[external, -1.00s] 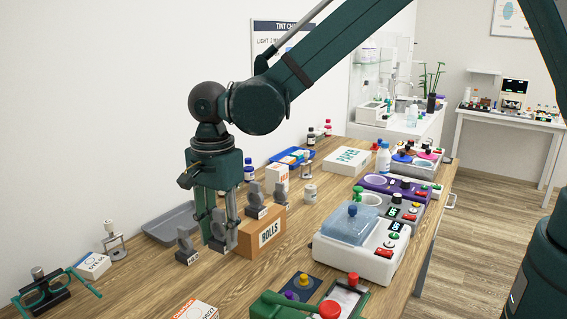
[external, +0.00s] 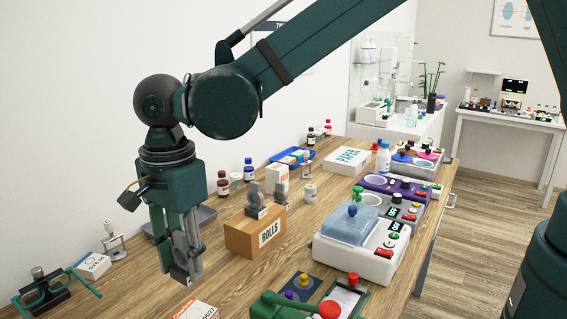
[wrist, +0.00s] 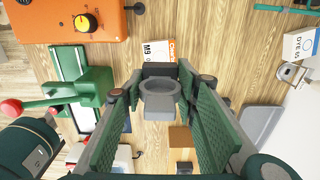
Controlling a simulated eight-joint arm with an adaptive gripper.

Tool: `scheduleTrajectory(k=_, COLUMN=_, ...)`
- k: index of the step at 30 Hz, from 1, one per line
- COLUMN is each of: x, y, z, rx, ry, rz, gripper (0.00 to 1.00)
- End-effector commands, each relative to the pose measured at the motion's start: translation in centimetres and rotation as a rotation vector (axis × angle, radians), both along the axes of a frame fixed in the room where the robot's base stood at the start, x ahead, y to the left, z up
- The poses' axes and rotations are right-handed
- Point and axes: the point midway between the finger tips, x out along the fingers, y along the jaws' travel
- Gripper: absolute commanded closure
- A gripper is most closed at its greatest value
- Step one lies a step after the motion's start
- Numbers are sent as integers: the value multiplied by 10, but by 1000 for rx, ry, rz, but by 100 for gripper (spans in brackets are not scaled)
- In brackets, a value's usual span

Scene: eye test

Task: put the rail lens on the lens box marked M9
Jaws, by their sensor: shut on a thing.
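My gripper (external: 181,272) is shut on a grey rail lens (wrist: 160,103) and holds it upright between its fingers. In the wrist view the lens shows as a grey ring between my fingers (wrist: 162,90). In the external view it is mostly hidden by the fingers, and its height above the bench is hard to tell. The lens box marked M9 (wrist: 151,50), white with orange lettering, lies just beyond the lens in the wrist view. It also shows at the bottom edge of the external view (external: 195,310), partly cut off, below and right of my gripper.
A green press with a red knob (external: 329,309) is right of the M9 box. A DYE box (external: 93,265) and trial spectacles (external: 45,288) are left.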

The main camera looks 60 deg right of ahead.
Motion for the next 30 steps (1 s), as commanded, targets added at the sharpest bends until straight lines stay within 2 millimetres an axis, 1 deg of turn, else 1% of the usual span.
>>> scheduleTrajectory(k=8, x=0, y=0, z=0, rx=0, ry=0, rz=0, gripper=84)
scheduleTrajectory(k=11, x=0, y=0, z=-4, rx=0, ry=0, rz=0, gripper=84)
scheduleTrajectory(k=14, x=1, y=0, z=-13, rx=0, ry=0, rz=0, gripper=84)
scheduleTrajectory(k=21, x=1, y=0, z=-46, rx=0, ry=0, rz=0, gripper=84)
scheduleTrajectory(k=24, x=1, y=0, z=-56, rx=0, ry=0, rz=0, gripper=84)
scheduleTrajectory(k=27, x=0, y=-1, z=-61, rx=0, ry=0, rz=0, gripper=84)
scheduleTrajectory(k=30, x=0, y=-1, z=-63, rx=0, ry=0, rz=0, gripper=84)
